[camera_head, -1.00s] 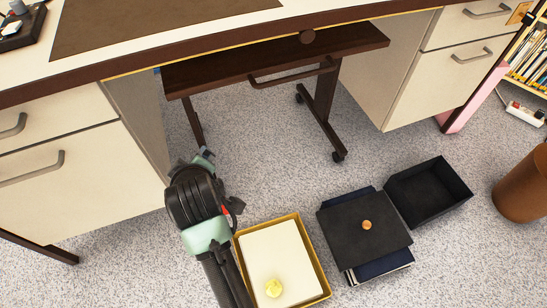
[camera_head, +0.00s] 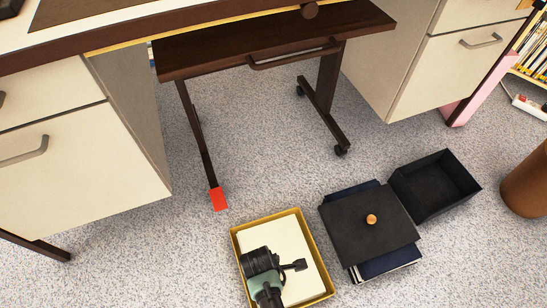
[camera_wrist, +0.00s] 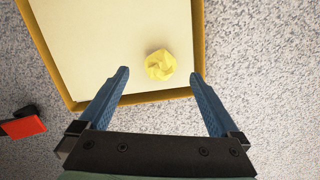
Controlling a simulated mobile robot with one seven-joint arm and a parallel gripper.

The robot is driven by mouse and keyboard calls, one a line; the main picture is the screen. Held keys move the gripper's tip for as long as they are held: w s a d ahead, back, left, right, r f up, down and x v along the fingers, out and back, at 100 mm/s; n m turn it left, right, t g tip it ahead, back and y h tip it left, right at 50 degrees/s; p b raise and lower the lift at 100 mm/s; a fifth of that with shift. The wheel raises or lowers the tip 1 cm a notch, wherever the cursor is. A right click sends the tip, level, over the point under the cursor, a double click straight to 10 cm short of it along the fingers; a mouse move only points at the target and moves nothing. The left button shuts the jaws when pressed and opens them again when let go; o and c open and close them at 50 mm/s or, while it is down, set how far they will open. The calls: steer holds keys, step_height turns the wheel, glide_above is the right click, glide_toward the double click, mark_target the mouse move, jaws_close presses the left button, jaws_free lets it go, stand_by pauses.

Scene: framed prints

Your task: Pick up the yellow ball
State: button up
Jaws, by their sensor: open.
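The yellow ball (camera_wrist: 160,65), with a faceted or crumpled surface, rests on the cream bottom of the yellow-rimmed box (camera_wrist: 196,40) in the wrist view. It is near the box's near edge. My gripper (camera_wrist: 160,74) is open and empty, its two blue fingers pointing toward the ball. The ball appears centred between the fingertips and slightly beyond them; the height gap cannot be told. In the head view the box (camera_head: 309,230) stands on the floor with my arm over its front part, which hides the ball.
A black lidded box (camera_head: 350,220) with an orange knob stands right of the yellow box, beside an open black box (camera_head: 442,180). A red piece (camera_head: 218,198) lies at a table leg. A brown bin (camera_head: 525,190) is far right.

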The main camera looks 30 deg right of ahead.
steer(key=shift+s+d+f+b, duration=0.1)
steer(key=shift+s+f+b, duration=0.05)
steer(key=shift+f+b, duration=2.85)
steer(key=shift+f+p, duration=0.2)
steer(key=shift+p, duration=0.2)
steer(key=shift+c, duration=0.2)
steer(key=c, duration=1.4)
steer(key=shift+o, duration=0.2)
steer(key=shift+r, duration=0.15)
